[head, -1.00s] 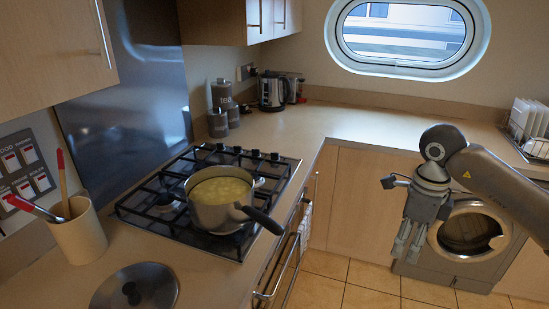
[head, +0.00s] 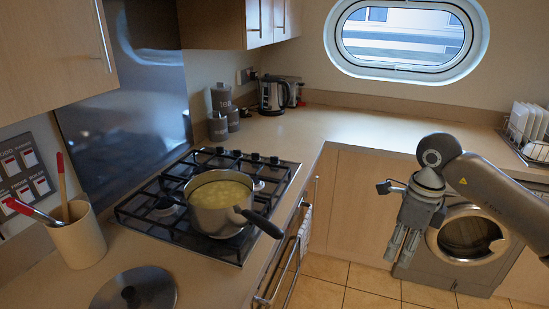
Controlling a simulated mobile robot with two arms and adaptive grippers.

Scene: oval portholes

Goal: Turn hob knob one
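The gas hob (head: 146,219) is set into the counter at the left. Several dark hob knobs stand in a row along its far edge, from the leftmost knob (head: 220,151) to the rightmost knob (head: 274,160); which is knob one I cannot tell, and their markings are too small to read. A steel pot (head: 216,221) with yellowish food stands on the hob, its black handle toward the front right. My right gripper (head: 401,257) points down in front of the cabinets, right of the hob and well apart from the knobs. Its fingers are apart and empty. My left gripper is not in view.
A pot lid (head: 134,291) and a utensil pot (head: 76,238) are on the near counter. Canisters (head: 218,126) and a kettle (head: 271,96) stand behind the hob. A dish rack (head: 536,150) is at the far right.

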